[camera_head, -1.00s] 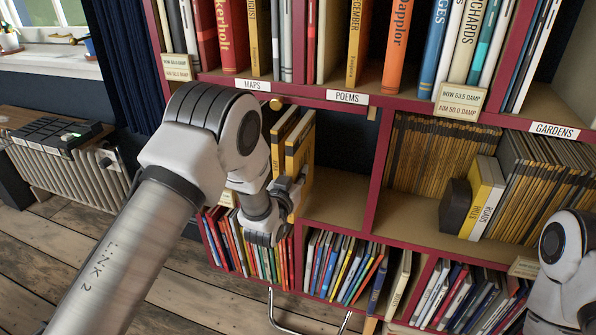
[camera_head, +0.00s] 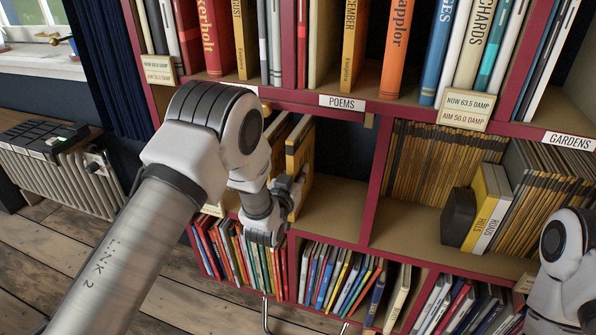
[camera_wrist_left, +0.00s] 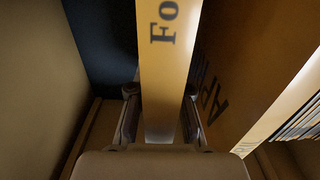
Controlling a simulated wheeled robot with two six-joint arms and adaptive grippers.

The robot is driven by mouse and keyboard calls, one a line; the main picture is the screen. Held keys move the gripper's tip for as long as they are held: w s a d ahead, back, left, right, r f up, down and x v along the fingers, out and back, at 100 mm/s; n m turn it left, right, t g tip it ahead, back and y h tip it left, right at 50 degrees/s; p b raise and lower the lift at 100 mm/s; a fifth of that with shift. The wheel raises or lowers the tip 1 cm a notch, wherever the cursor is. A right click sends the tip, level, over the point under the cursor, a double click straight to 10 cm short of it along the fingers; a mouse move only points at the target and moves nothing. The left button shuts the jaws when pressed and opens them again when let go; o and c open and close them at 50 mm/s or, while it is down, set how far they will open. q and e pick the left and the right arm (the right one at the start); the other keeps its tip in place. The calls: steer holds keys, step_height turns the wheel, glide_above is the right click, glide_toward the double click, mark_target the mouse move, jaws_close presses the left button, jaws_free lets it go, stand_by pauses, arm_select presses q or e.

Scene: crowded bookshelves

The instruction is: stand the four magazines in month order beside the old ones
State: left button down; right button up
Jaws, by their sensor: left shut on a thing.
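My left gripper (camera_head: 293,193) is shut on a yellow magazine (camera_head: 299,160), held upright at the left of the middle shelf. In the left wrist view its yellow spine (camera_wrist_left: 168,70), with the letters "Fo", stands between the fingers. A second yellow magazine (camera_head: 275,130) shows behind it, partly hidden by my arm. A brown cover (camera_wrist_left: 225,80) with "APR" lies to the right in the wrist view. On the top shelf stand the AUGUST magazine (camera_head: 245,40) and the DECEMBER magazine (camera_head: 353,45). The old magazines (camera_head: 430,165) fill the middle-right bay in a dense row. My right gripper is not visible.
A dark block (camera_head: 457,216) stands beside the yellow HILLS book (camera_head: 474,208) and the white ROADS book (camera_head: 492,210), in front of the old row. Bare shelf (camera_head: 335,205) lies right of the held magazine. A maroon upright (camera_head: 376,180) divides the bays. My right arm shows lower right.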

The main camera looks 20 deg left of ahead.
mark_target(294, 180)
arm_select(q)
steer(key=shift+s+f, duration=0.1)
stand_by(0.3)
steer(key=c, duration=1)
jaws_free()
steer(key=shift+f, duration=0.1)
steer(key=shift+s, duration=0.1)
steer(key=shift+s+p, duration=0.3)
steer(key=shift+s, duration=1.25)
steer(key=s, duration=0.5)
steer(key=shift+s+a+p, duration=0.1)
steer(key=shift+s+p, duration=0.25)
steer(key=shift+p, duration=0.05)
